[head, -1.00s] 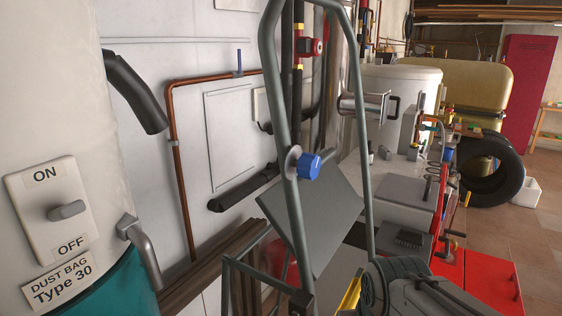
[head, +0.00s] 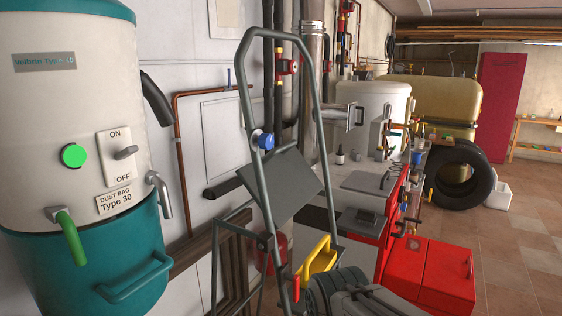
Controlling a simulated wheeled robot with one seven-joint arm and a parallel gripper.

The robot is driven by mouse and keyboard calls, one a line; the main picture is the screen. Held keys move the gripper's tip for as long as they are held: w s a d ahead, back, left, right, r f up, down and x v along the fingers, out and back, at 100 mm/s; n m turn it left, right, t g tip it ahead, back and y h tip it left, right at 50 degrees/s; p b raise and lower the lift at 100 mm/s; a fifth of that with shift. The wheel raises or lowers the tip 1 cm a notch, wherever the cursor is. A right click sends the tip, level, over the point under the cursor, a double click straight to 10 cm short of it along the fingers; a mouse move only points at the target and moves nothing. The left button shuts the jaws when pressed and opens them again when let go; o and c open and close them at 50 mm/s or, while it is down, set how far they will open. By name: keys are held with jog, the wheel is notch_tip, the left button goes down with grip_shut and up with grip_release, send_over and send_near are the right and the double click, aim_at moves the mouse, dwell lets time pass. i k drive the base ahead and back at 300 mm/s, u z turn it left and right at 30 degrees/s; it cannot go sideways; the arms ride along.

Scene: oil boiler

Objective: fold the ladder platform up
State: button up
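The grey metal ladder (head: 322,130) stands in the middle, with a tall looped top rail. Its flat grey platform (head: 279,187) hangs between the rails and is tilted, neither level nor in line with the frame as far as I can tell. A blue knob (head: 264,141) sits on the left rail, just above the platform. My gripper does not show. Dark grey parts at the bottom centre overlap the ladder's lower right side and may be my arm. The ladder's lower steps and feet are hidden or out of frame.
A cream and teal dust collector (head: 75,190) stands close on the left. Behind the ladder are wall pipes and a yellow object with a handle (head: 320,259). A red cabinet (head: 440,275) and a workbench stand to the right, then a tyre (head: 463,178). Floor at far right is clear.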

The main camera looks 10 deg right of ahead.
aim_at(292, 183)
jog(key=k, duration=0.75)
jog(key=z, duration=0.35)
jog(key=i, duration=1.65)
